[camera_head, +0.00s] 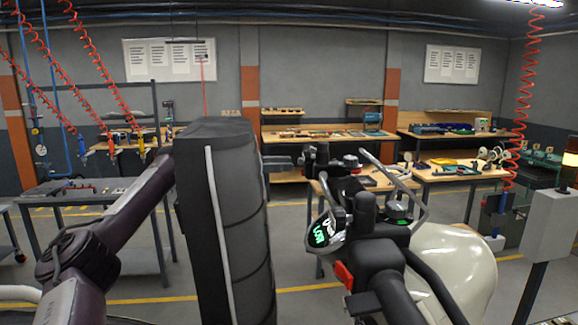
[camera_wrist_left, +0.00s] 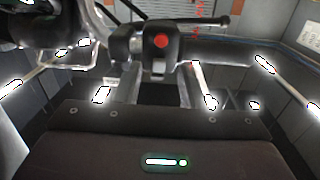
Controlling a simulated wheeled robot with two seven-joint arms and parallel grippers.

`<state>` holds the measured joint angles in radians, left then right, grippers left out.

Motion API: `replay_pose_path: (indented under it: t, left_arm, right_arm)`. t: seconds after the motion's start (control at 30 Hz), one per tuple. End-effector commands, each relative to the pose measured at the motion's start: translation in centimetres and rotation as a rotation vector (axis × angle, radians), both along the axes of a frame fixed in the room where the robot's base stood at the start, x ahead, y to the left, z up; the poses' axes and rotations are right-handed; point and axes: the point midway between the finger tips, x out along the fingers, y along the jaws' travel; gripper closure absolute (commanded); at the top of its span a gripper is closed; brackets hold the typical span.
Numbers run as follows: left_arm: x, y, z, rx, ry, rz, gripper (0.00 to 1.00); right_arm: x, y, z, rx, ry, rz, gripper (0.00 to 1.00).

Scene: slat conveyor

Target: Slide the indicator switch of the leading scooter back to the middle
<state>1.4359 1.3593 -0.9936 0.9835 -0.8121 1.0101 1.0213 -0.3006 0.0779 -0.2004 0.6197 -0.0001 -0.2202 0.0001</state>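The leading scooter (camera_head: 455,265) stands at the right in the head view. It has a cream body, black handlebar, silver rods and a lit green display (camera_head: 318,235). A red control (camera_head: 343,272) shows on the near side of its handlebar. In the left wrist view, a black switch housing (camera_wrist_left: 128,44) with a round red button (camera_wrist_left: 162,41) lies ahead of my left gripper (camera_wrist_left: 162,72). The gripper's two silver fingers stand apart, with nothing seen held. Contact with the housing and the indicator switch's position cannot be told. My right gripper is out of view.
A tall black ribbed block (camera_head: 232,230) with a pale strip hides part of my left arm. A grey table (camera_head: 75,190) stands at the left; workbenches (camera_head: 455,172) line the back wall. A grey box on a post (camera_head: 550,228) stands at the far right.

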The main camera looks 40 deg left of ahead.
Motion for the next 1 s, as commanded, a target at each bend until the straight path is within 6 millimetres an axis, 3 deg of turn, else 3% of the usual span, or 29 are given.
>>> replay_pose_path:
  t: [0.33, 1.0]
  left_arm:
    - [-3.8, 3.4, 0.1, -0.001, 0.001, 0.000, 0.64]
    - [-4.0, 3.7, -0.1, 0.004, -0.003, 0.002, 0.64]
  right_arm:
    - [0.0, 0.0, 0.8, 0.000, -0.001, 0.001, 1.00]
    - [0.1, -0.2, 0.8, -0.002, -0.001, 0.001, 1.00]
